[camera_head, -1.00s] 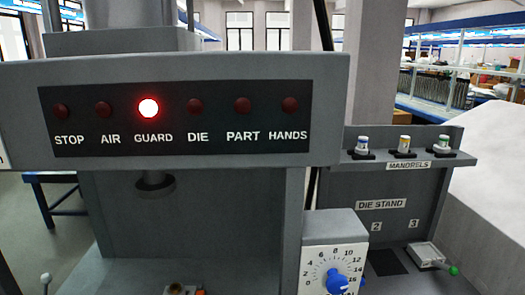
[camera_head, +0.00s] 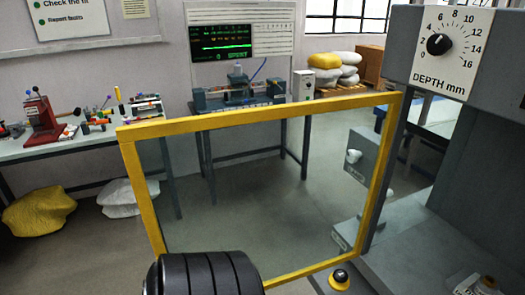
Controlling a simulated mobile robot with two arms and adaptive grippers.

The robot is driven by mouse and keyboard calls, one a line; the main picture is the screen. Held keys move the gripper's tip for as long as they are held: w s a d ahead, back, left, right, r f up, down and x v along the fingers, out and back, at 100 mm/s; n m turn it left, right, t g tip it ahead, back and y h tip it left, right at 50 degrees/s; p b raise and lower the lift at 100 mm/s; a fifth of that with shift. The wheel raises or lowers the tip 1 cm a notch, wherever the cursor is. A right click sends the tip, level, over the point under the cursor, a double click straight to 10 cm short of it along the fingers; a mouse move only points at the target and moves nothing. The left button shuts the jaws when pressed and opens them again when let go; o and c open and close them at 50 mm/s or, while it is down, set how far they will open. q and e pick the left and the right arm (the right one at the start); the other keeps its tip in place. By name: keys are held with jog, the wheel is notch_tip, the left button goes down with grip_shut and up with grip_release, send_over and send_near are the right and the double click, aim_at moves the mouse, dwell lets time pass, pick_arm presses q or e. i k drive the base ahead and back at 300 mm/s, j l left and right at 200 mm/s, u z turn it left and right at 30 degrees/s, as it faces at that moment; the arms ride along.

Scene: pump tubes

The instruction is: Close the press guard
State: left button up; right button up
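The press guard (camera_head: 258,115) is a clear panel in a yellow frame. It stands upright, swung out to the left of the grey press (camera_head: 478,165), with its right upright beside the press body. The floor and bench show through the panel. A dark ribbed part of my arm at the bottom centre covers part of the guard's lower edge. Neither gripper's fingers show in this view.
A depth dial (camera_head: 448,48) is on the press. A yellow-and-black button (camera_head: 340,277) sits below the guard's lower right corner. Behind stand a bench with tools (camera_head: 60,150), a test stand with a screen (camera_head: 221,43), and sacks (camera_head: 40,212). Open floor lies beyond the guard.

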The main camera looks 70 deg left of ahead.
aim_at(127, 136)
jog(key=k+j+z, duration=0.1)
jog(key=k+j, duration=0.3)
jog(key=k+j+z, duration=0.1)
jog(key=k+j, duration=0.3)
jog(key=k, duration=0.25)
jog(key=k+j+z, duration=0.15)
jog(key=j, duration=1.2)
jog(key=i, duration=0.05)
